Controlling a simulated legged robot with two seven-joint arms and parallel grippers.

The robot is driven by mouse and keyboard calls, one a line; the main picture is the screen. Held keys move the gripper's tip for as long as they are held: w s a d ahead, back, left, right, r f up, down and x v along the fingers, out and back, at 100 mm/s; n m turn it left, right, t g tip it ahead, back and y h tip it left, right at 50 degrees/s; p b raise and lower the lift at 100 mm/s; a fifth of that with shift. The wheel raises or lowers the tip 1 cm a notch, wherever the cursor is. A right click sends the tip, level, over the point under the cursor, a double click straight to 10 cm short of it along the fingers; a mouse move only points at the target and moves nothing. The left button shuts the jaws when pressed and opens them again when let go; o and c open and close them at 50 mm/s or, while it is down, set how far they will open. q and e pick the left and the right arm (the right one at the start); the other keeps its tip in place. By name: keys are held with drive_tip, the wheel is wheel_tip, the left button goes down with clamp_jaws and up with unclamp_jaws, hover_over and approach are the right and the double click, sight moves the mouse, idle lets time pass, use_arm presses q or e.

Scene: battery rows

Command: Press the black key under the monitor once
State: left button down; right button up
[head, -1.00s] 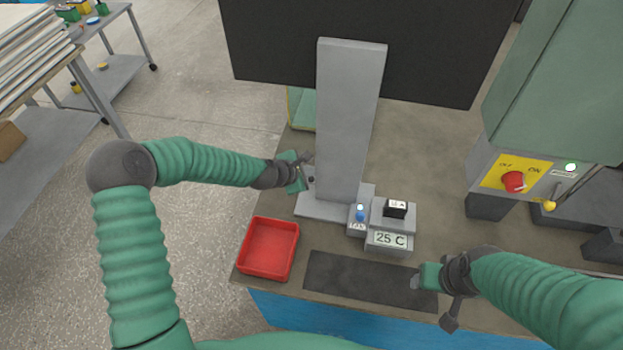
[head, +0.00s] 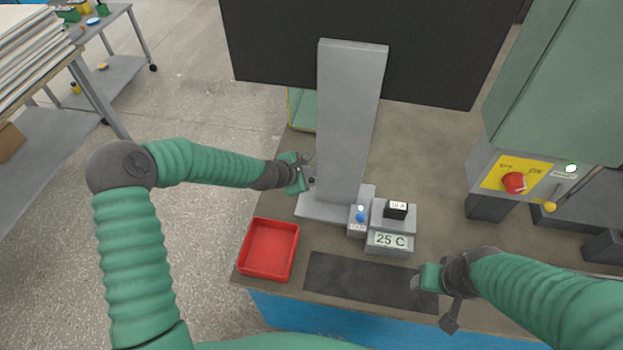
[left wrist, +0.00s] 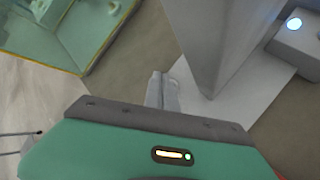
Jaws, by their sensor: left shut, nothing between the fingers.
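The monitor (head: 355,50) shows as a large dark panel on a grey column (head: 347,120) with a flat base (head: 330,208). The key is not clear there, and contact cannot be told. My right gripper (head: 425,280) is over the dark mat's right end; its fingers are unclear.
A red tray (head: 296,255) stands at the bench's front left, beside a dark mat (head: 345,278). A box reading "25 C" (head: 390,240) with a black block (head: 396,209) and a blue button (head: 361,217) stand right of the column. A green machine (head: 550,90) stands at right.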

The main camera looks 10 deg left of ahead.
use_arm(q)
drive_tip(key=shift+f, duration=0.1)
idle(0.6)
drive_tip(key=shift+f, duration=0.3)
drive_tip(key=shift+f+b, duration=0.35)
drive_tip(key=shift+b, duration=0.2)
idle(0.6)
drive_tip(key=shift+r+p, duration=0.75)
drive_tip(key=shift+r, duration=0.05)
drive_tip(key=shift+r, duration=0.1)
wheel_tip(320, 180, up, 5)
drive_tip(key=p, duration=0.4)
